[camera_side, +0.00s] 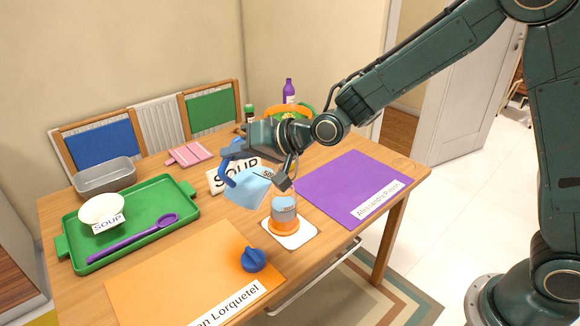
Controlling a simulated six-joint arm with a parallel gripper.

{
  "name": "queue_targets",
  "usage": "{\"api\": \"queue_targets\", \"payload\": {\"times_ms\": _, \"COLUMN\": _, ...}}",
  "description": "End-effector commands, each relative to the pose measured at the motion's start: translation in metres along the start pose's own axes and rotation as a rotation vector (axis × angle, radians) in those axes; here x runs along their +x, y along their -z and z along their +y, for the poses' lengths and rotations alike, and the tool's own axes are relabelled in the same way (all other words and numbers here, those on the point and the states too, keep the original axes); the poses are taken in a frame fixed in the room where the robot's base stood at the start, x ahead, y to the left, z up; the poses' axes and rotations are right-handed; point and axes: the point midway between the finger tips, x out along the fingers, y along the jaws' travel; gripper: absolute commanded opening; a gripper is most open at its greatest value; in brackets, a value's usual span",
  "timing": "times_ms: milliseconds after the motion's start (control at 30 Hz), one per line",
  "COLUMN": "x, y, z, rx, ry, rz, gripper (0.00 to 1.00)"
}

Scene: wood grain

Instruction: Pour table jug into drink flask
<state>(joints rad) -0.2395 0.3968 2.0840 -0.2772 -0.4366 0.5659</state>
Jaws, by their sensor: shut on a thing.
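The table jug (247,190) is light blue with a darker blue handle. My gripper (233,156) is shut on it at the handle side and holds it tilted above the table. The jug's upper end leans right, towards the drink flask. The drink flask (284,219) is orange with a pale grey-blue upper part. It stands upright on a white coaster (303,236), below and to the right of the jug. A dark part of my gripper hangs between jug and flask. I cannot tell whether liquid is flowing or how full either vessel is.
A blue cap-like piece (254,261) lies on the orange mat (165,285). A green tray (160,192) holds a white bowl (101,208) and a purple spoon (135,236). The purple mat (345,182) is mostly clear.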

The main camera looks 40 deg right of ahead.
Motion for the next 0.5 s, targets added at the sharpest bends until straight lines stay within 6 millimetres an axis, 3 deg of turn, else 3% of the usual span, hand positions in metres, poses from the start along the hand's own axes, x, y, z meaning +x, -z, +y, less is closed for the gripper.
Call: {"api": "queue_targets", "payload": {"times_ms": 500, "x": 0.01, "y": -0.014, "z": 0.0, "rx": -0.181, "ry": -0.117, "rz": 0.002, "gripper": 0.0}}
